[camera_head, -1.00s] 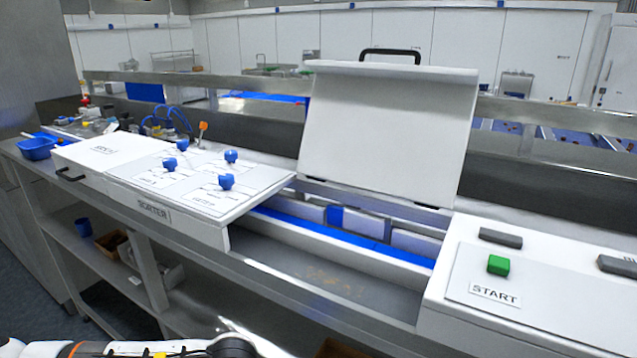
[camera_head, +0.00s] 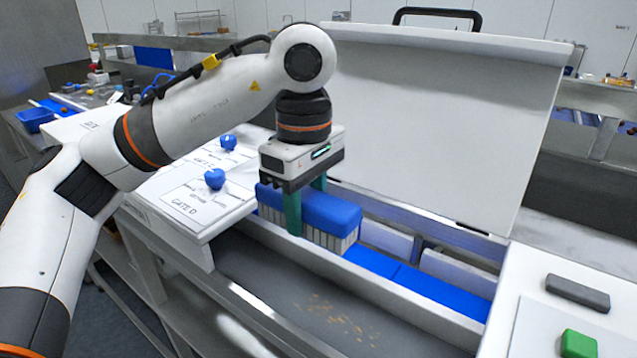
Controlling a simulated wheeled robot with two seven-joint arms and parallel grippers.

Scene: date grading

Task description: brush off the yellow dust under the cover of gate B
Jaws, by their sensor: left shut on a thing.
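My left gripper (camera_head: 306,212) is shut on a blue-topped brush (camera_head: 328,213) with pale bristles pointing down. It holds the brush above the near wall of the open channel, in front of the raised white cover (camera_head: 430,110). The yellow dust (camera_head: 338,318) lies as scattered specks on the grey surface in front of the channel, below and to the right of the brush. The brush is apart from the dust. No gate B label is readable here. My right gripper is not in view.
The sorter panel (camera_head: 195,205) with blue knobs and a GATE D label lies left of the opening. A blue strip (camera_head: 430,289) runs along the channel. A white console with a green button (camera_head: 578,344) is at the right. A blue bin (camera_head: 35,120) stands far left.

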